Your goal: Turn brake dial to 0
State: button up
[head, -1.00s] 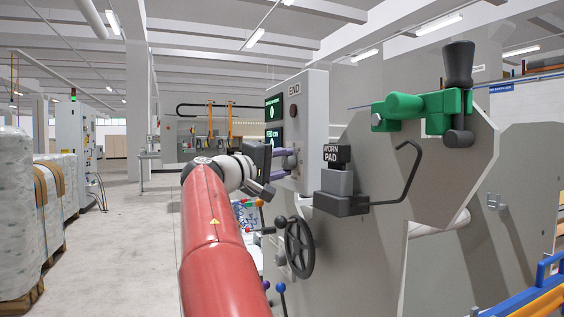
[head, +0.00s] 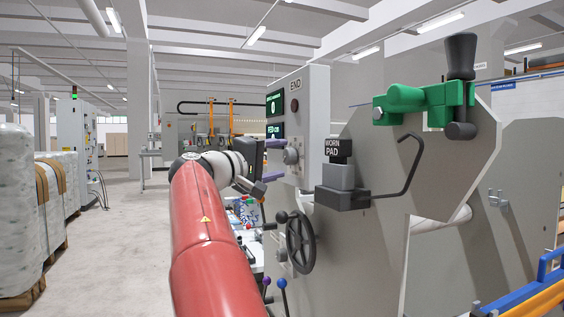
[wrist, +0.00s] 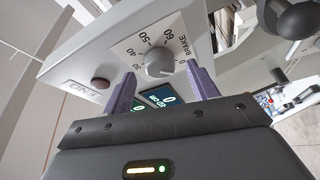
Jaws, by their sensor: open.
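The brake dial (head: 291,155) is a round grey knob on the front of the grey END control box (head: 310,120). In the wrist view the dial (wrist: 160,62) sits on a pale plate marked BRAKE, with a 0 to its right and 40, 50 and 60 around it. I cannot clearly tell where its pointer stands. My gripper (head: 276,160) is open, just left of the dial in the head view. Its purple fingers stand apart, one on each side of the dial in the wrist view (wrist: 161,70), with clear gaps to the knob.
A dark red button (head: 294,105) and dark screens (head: 275,130) are on the same box. A WORN PAD block (head: 338,175), a black handwheel (head: 300,242) and a green clamp (head: 425,103) are on the machine to the right. Wrapped pallets (head: 40,190) stand left; the floor between is clear.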

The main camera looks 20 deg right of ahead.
jog(key=b+v, duration=0.1)
jog(key=v, duration=0.4)
jog(key=shift+a, duration=0.2)
jog(key=shift+f, duration=0.1)
